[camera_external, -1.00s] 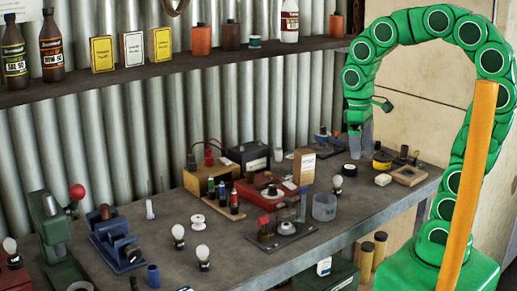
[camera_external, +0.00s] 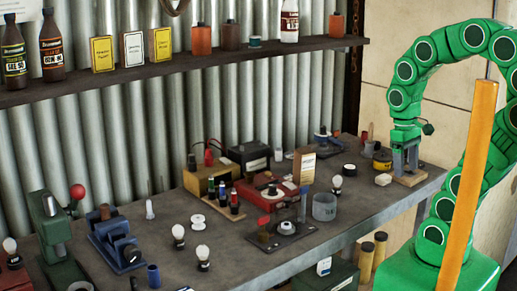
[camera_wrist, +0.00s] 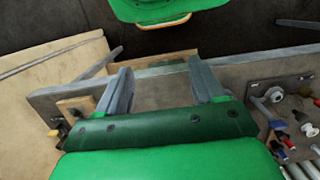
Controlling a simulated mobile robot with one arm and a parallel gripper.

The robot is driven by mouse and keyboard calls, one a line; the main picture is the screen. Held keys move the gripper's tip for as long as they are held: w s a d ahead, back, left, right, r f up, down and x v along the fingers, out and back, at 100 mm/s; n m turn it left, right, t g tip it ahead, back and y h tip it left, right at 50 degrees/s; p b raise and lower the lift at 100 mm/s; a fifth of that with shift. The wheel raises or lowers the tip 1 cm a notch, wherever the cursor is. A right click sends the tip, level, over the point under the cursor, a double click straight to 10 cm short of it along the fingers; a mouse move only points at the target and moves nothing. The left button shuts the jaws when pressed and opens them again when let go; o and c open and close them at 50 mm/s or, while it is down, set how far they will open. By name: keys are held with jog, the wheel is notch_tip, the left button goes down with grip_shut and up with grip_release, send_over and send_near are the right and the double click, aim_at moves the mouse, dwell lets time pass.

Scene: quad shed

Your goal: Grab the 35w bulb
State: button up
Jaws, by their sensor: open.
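Several white bulbs in dark bases stand on the grey workbench (camera_external: 110,270): one bulb (camera_external: 337,182) right of centre, two in the middle, a front bulb (camera_external: 202,252) and a rear bulb (camera_external: 178,231), and a far-left bulb (camera_external: 10,245). Their wattage markings are too small to read, so I cannot tell which is 35w.
The shelf (camera_external: 200,76) runs above the back.

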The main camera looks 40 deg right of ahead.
jog(key=w+a+m+g+y, duration=0.1)
jog(key=w+a+m+y, duration=0.35)
jog(key=a, duration=1.15)
jog(key=w+a+m+g+y, duration=0.1)
jog(key=w+a+y, duration=0.55)
jog(key=a, duration=1.05)
jog(key=w+a+f+m, duration=0.3)
jog(key=w+a+m, duration=0.15)
jog(key=a, duration=0.35)
jog(key=m+t+y, duration=0.1)
jog(key=m+y, duration=0.1)
jog(key=m, duration=0.3)
send_near(203, 257)
jog(key=w+d+r, duration=0.1)
jog(key=r, duration=0.1)
jog(key=shift+w+a+f+m, duration=0.25)
jog(key=shift+w+f+m, duration=0.15)
jog(key=shift+f, duration=0.15)
jog(key=shift+x, duration=3.2)
jog(key=shift+f+x, duration=0.25)
jog(key=shift+x, duration=2.4)
jog(key=shift+s+d, duration=0.15)
